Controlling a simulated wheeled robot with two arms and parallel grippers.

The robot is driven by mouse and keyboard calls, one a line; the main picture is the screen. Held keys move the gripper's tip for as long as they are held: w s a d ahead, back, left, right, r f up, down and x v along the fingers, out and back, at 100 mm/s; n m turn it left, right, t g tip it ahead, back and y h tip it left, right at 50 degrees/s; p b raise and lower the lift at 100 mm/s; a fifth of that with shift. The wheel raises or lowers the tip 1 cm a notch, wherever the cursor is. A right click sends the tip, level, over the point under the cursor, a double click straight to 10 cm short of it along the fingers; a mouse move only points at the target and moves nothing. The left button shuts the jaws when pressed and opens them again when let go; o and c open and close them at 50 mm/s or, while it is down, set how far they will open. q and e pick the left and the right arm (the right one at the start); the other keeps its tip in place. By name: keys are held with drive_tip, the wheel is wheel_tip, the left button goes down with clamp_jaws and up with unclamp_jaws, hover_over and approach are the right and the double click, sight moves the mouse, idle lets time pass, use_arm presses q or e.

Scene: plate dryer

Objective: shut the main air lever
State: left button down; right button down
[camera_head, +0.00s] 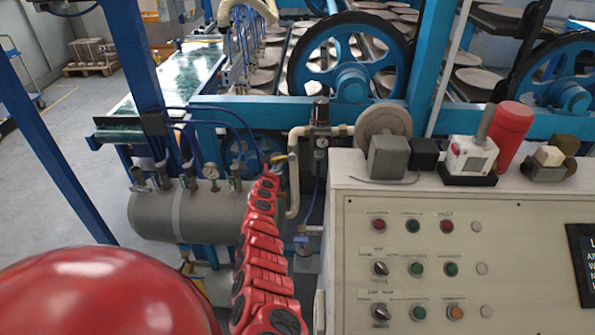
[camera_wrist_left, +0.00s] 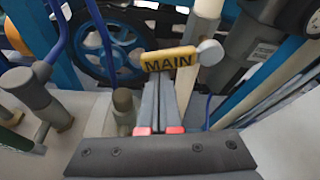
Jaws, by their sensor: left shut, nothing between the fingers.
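In the head view a small yellowish piece (camera_head: 282,158), apparently this lever, shows by the pipes above the grey tank. My left gripper (camera_wrist_left: 167,84) is shut and empty, its fingertips just below the middle of the lever in the picture. I cannot tell whether they touch it. In the head view my red left arm reaches up to the gripper (camera_head: 274,168), which is small and partly hidden there. My right gripper is out of view.
A grey air tank (camera_head: 150,216) with several valves and a gauge stands left of my arm. A control panel (camera_head: 440,270) with buttons stands close on the right. Blue frame posts and a large blue wheel (camera_head: 349,82) are behind. Blue hoses run near the lever.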

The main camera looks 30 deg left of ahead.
use_arm(q)
drive_tip(key=shift+s+a+r+m+y+p, duration=0.1)
drive_tip(key=shift+a+r+m+y+p, duration=0.05)
drive_tip(key=shift+r+m+p, duration=0.2)
drive_tip(key=shift+a+r+m+y+p, duration=0.15)
drive_tip(key=shift+r+m+p, duration=0.1)
drive_tip(key=shift+r, duration=0.25)
idle(0.3)
